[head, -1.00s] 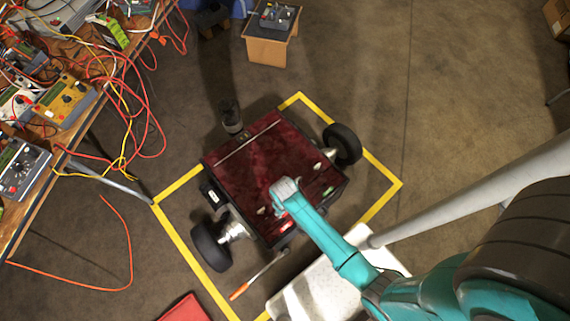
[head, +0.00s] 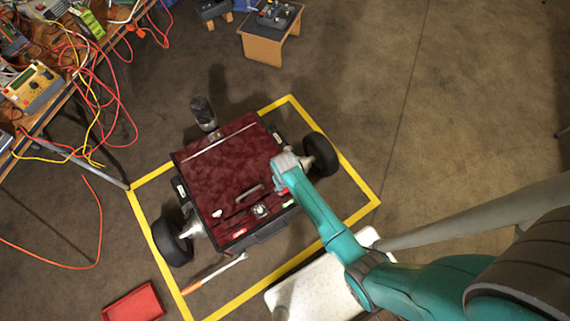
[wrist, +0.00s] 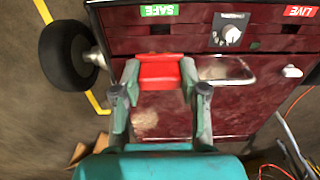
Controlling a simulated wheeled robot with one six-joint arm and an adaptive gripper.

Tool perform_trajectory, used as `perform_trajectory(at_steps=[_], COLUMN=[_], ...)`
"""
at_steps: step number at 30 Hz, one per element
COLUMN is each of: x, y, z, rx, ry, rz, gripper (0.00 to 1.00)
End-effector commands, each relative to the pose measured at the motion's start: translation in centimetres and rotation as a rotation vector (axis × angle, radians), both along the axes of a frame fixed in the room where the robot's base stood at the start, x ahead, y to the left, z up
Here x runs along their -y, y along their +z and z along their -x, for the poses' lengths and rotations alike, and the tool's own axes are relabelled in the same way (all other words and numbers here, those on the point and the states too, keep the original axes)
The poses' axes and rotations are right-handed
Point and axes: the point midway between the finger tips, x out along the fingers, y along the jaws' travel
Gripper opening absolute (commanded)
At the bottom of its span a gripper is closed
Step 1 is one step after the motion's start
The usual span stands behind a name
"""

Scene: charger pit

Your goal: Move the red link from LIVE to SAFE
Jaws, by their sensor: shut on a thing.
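The red link (wrist: 160,72) is between the fingertips of my gripper (wrist: 158,78), which is shut on it. In the wrist view it lies just below the green SAFE label (wrist: 159,10) and a small dark slot (wrist: 160,29). It looks apart from that slot, though its height above the panel is hard to tell. The red LIVE label (wrist: 301,11) is at the far right, with another dark slot (wrist: 291,28) under it. In the head view my gripper (head: 284,186) is over the right part of the dark red machine (head: 225,165), hiding most of the link.
A white knob (wrist: 230,27) stands between the labels, and a metal handle (wrist: 226,68) lies right of my gripper. Black wheels (head: 320,154) flank the machine inside a yellow floor frame (head: 361,208). An orange-handled tool (head: 205,278) and red tray (head: 134,303) lie nearby.

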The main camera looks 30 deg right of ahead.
Motion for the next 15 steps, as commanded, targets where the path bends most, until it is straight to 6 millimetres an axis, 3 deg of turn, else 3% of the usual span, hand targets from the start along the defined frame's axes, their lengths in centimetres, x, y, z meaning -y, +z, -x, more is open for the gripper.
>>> perform_trajectory(at_steps=[15], x=[0.0], y=[-5.2], z=[0.0], rx=[0.000], ry=[0.000], rz=[0.000], gripper=[0.08])
